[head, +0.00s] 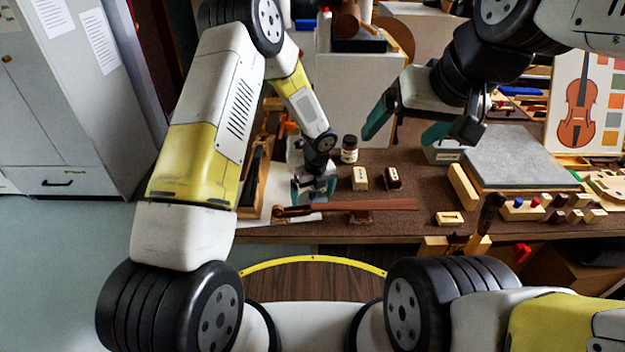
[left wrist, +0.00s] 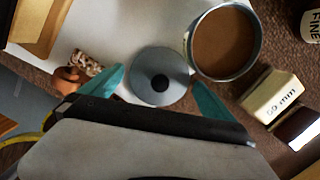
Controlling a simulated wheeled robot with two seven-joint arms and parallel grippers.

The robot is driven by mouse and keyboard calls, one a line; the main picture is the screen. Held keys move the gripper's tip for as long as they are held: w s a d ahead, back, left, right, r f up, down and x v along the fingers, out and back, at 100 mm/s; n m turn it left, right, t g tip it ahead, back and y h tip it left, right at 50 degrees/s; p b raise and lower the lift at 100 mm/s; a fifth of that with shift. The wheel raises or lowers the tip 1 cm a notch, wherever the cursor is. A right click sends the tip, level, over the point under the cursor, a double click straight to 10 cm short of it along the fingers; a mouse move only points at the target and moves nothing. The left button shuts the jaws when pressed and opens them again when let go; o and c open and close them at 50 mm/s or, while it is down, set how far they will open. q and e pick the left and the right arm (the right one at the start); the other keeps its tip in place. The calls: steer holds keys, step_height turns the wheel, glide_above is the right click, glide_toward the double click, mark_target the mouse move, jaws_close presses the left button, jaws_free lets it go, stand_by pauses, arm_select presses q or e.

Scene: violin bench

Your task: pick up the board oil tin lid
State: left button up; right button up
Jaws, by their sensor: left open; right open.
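The board oil tin lid is a flat grey disc (left wrist: 146,86) with a dark round knob in the left wrist view. It lies between the teal fingertips of my open left gripper (left wrist: 158,77), and I see no clear grip on it. An open round tin (left wrist: 187,46) with brown contents stands right beside the lid. In the head view my left gripper (head: 313,190) is low over the bench at the white sheet, and I cannot make out the lid there. My right gripper (head: 405,132) is open and empty, raised above the bench.
A long brown wooden piece (head: 375,205) lies in front. A grey slab (head: 515,157) is at the right.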

arm_select(q)
steer(key=shift+f, duration=0.1)
steer(key=c, duration=1.2)
